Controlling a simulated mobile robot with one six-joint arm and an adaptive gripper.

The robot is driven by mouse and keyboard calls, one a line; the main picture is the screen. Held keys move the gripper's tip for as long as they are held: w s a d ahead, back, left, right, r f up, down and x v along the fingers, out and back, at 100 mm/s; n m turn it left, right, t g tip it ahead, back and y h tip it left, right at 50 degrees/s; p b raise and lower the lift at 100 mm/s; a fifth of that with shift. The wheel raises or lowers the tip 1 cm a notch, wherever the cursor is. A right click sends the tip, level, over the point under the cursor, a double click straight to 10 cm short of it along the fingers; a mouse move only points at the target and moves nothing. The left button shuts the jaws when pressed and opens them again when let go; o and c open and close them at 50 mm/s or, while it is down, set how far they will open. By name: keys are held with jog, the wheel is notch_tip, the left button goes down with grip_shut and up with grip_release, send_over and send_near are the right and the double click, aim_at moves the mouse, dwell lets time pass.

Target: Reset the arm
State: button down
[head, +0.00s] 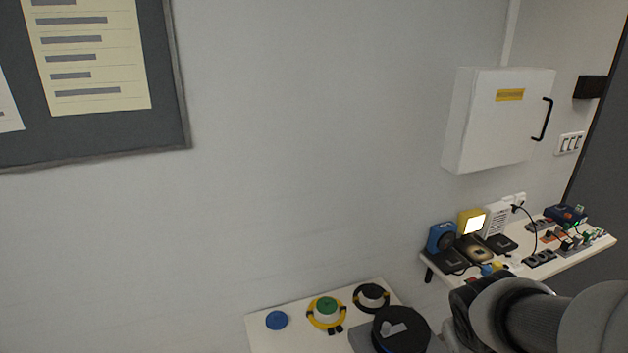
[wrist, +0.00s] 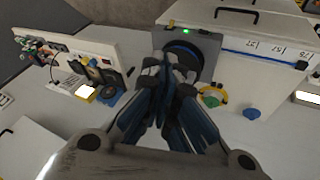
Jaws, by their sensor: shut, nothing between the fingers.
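My gripper (wrist: 168,72) shows in the wrist view, its dark blue fingers drawn together at the tips with nothing between them. Its tips appear in front of a grey box with a round black dial (wrist: 190,58); I cannot tell the distance. In the head view, dark and grey links of my arm cross the lower right corner. My fingers cannot be made out there.
A white shelf (head: 262,322) holds a blue disc (head: 276,320) and a green-topped yellow ring (head: 326,311). A second shelf (head: 590,248) carries several small devices, including a blue box (head: 441,237). A white wall cabinet (head: 497,125) hangs above it. The wall at centre is bare.

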jog(key=s+a+r+y, duration=0.1)
jog(key=s+a+r, duration=0.2)
jog(key=s+a, duration=0.3)
jog(key=s+a+r+m+y, duration=0.1)
jog(key=s+a+r+y, duration=0.1)
jog(key=s+a+r, duration=0.2)
jog(key=s+a, duration=0.3)
jog(key=s, duration=0.1)
jog(key=shift+r, duration=0.15)
jog(key=shift+s, duration=0.1)
